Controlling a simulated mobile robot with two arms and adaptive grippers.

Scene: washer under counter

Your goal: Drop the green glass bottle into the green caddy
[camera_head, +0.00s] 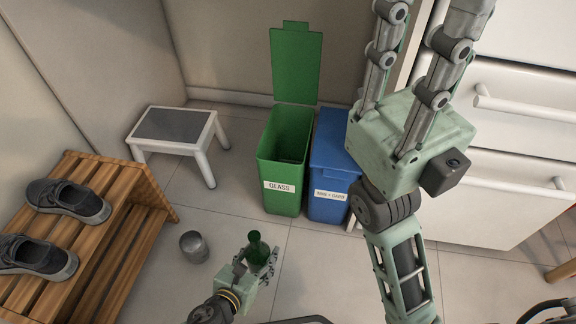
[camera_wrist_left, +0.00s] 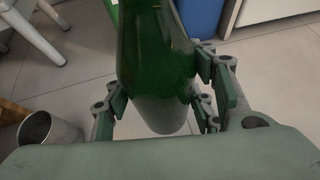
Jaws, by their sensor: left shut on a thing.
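The green glass bottle (camera_head: 255,246) stands roughly upright in my left gripper (camera_head: 262,262), low in the head view. In the left wrist view the bottle (camera_wrist_left: 158,70) is between the fingers, with its upper part cut off by the frame. My left gripper is shut on it. The green caddy (camera_head: 283,190), labelled GLASS, stands on the floor beyond the gripper, its lid (camera_head: 296,62) raised and its top open. The bottle is apart from the caddy, on its near side. My right gripper (camera_head: 425,22) is large in the foreground, fingers spread, tips near or beyond the top edge.
A blue caddy (camera_head: 329,207) with its lid closed stands right beside the green one. A grey metal cup (camera_head: 194,246) is on the floor at left. A step stool (camera_head: 172,124) and a wooden shoe rack (camera_head: 104,179) stand further left. White drawers (camera_head: 490,190) are at right.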

